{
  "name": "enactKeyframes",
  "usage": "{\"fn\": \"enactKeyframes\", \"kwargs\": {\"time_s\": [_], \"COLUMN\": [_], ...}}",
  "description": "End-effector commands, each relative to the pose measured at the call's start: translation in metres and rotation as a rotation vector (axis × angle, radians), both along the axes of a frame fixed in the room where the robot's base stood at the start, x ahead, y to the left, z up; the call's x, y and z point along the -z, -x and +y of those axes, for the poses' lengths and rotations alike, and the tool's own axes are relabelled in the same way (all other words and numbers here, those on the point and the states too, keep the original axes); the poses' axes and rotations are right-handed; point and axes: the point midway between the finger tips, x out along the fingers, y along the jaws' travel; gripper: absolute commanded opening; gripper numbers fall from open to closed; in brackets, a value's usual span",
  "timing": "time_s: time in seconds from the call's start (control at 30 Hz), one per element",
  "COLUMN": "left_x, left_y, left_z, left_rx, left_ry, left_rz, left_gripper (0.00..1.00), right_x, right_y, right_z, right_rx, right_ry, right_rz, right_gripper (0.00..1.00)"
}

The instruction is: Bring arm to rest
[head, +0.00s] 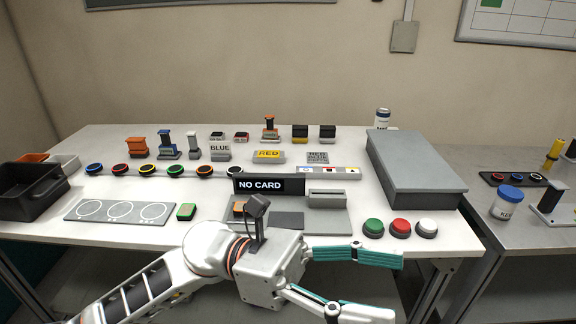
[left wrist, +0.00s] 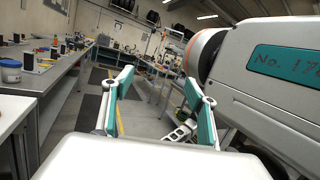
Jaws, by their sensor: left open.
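My left arm comes in from the lower left in the head view. Its gripper (head: 398,285) is held in front of the table's near edge, with its fingers pointing right. The two teal-padded fingers are spread wide with nothing between them. The gripper hides part of the table's front edge. My right gripper is not seen in either view.
The white table (head: 60,233) carries a NO CARD sign (head: 269,185), a large grey box (head: 415,172), several coloured buttons (head: 373,228) and small stamps. A dark bin (head: 32,192) stands at the left. A second table with a blue-lidded jar (head: 508,203) is at the right.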

Motion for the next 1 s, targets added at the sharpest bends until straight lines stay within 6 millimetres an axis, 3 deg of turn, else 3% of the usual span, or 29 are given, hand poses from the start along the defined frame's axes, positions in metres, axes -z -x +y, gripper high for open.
{"fn": "enactKeyframes", "kwargs": {"time_s": [0.13,0.27,0.37,0.53,0.67,0.77,0.87,1.0], "left_x": [-0.008,0.010,0.042,0.130,0.209,0.270,0.329,0.402], "left_y": [-0.049,-0.100,-0.138,-0.180,-0.186,-0.176,-0.155,-0.111], "left_z": [0.013,0.038,0.066,0.123,0.167,0.198,0.227,0.263], "left_rx": [-0.119,-0.210,-0.276,-0.376,-0.443,-0.488,-0.534,-0.597], "left_ry": [0.116,0.219,0.304,0.470,0.605,0.715,0.833,1.006], "left_rz": [0.434,0.823,1.126,1.633,1.970,2.200,2.410,2.660], "left_gripper": [0.58,0.58,0.58,0.58,0.58,0.58,0.58,0.58], "right_x": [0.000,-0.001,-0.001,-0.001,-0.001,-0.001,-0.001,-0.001], "right_y": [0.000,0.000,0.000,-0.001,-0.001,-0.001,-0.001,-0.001], "right_z": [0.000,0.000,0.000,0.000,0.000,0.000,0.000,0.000], "right_rx": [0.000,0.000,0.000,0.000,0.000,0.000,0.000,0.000], "right_ry": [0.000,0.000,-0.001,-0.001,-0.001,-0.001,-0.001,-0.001], "right_rz": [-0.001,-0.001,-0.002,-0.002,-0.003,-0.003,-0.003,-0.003], "right_gripper": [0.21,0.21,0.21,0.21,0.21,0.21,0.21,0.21]}}
